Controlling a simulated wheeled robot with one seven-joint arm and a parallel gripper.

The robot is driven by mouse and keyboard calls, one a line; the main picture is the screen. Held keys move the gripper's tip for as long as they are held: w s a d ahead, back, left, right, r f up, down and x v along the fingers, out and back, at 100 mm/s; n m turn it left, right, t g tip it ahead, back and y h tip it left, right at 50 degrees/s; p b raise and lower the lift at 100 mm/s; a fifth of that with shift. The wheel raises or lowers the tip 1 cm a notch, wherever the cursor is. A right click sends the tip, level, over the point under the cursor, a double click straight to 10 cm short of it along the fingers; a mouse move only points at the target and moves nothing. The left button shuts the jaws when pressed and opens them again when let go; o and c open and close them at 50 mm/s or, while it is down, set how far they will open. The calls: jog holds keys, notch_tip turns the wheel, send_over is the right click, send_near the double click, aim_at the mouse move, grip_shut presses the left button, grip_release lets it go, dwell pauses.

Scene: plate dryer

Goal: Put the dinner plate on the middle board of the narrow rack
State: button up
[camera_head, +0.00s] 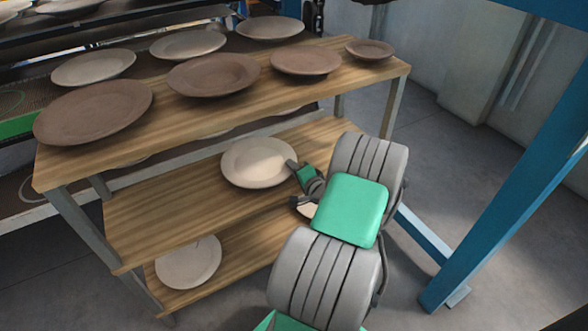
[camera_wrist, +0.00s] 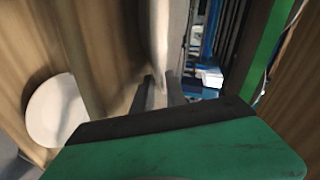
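The dinner plate (camera_head: 258,160), round and cream, lies nearly flat over the middle board (camera_head: 150,215) of the narrow wooden rack. My gripper (camera_head: 292,166) reaches in from the right at the plate's right rim. In the wrist view the plate (camera_wrist: 160,35) shows edge-on, and its rim runs between the two fingers of my gripper (camera_wrist: 161,82). The fingers appear closed on both faces of the rim. The middle board also shows in the wrist view (camera_wrist: 125,40). I cannot tell whether the plate's underside touches the board.
A pale plate (camera_head: 188,262) lies on the bottom board, also in the wrist view (camera_wrist: 57,110). A blue post (camera_head: 510,160) stands right. Open floor (camera_head: 415,165) lies between.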

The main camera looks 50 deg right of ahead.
jog(key=shift+s+r, duration=0.1)
jog(key=shift+r, duration=0.15)
jog(key=p+v, duration=0.3)
jog(key=v, duration=0.9)
jog(key=w+a+n+y, duration=0.1)
jog(key=w+a, duration=0.1)
jog(key=a, duration=0.1)
jog(key=w+a+n+g+y, duration=0.1)
jog(key=w+a+n+y, duration=0.1)
jog(key=a, duration=0.1)
jog(key=w+a+n+y, duration=0.1)
jog(key=w+a+n, duration=0.1)
jog(key=a, duration=0.1)
jog(key=shift+w+f+g+y, duration=0.25)
jog(key=shift+w+g+y, duration=0.05)
jog(key=shift+w+y, duration=0.1)
jog(key=a+r+n+g+y, duration=0.25)
jog(key=a+n+g, duration=0.7)
jog(key=a, duration=1.05)
jog(key=s+a+r+n+g+h, duration=0.1)
jog(key=s+a+r+n, duration=0.3)
jog(key=s, duration=0.4)
jog(key=shift+s+a+r+h, duration=0.2)
jog(key=shift+a+r+h, duration=0.7)
jog(key=shift+a, duration=0.15)
